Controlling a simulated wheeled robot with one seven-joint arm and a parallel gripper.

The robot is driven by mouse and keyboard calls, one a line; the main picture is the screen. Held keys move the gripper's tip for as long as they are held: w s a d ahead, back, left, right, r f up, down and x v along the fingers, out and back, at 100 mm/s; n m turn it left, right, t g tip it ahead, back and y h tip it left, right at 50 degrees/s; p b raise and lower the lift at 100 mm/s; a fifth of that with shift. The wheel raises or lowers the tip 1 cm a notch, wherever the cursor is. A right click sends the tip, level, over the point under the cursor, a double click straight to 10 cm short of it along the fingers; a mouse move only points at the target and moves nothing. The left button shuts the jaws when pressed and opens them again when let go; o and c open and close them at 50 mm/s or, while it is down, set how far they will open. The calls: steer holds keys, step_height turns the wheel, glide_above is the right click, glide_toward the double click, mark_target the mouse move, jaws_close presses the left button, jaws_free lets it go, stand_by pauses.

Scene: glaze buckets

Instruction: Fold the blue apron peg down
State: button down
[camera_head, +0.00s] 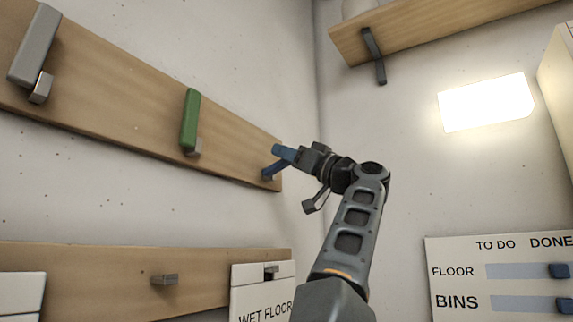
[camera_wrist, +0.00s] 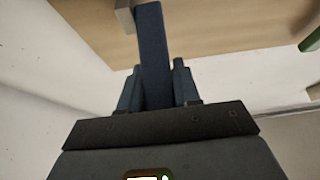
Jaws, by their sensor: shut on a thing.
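The blue peg (camera_head: 271,171) is at the right end of the upper wooden board. It sticks out from the board toward my gripper (camera_head: 284,154), unlike the upright pegs beside it. In the wrist view the blue peg (camera_wrist: 153,48) runs from a small grey bracket (camera_wrist: 125,14) down between the two fingers of my gripper (camera_wrist: 157,88). My gripper is shut on the outer part of the peg. The peg's outer end is hidden between the fingers.
The upper board (camera_head: 115,95) also carries a green peg (camera_head: 190,118) and a grey peg (camera_head: 34,44), both upright. Below is another board (camera_head: 110,280) with a short hook and a wet-floor sign (camera_head: 262,295). A to-do board (camera_head: 500,280) hangs at the right.

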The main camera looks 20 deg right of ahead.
steer(key=f+t+b, duration=0.1)
steer(key=b, duration=0.1)
steer(key=shift+s+d+f+y+b, duration=0.1)
steer(key=shift+s+y+b, duration=0.05)
steer(key=shift+y+b, duration=0.25)
steer(key=shift+t, duration=0.3)
steer(key=shift+d, duration=0.1)
steer(key=c, duration=0.9)
jaws_free()
steer(key=shift+b+v, duration=1.35)
steer(key=shift+v, duration=2.55)
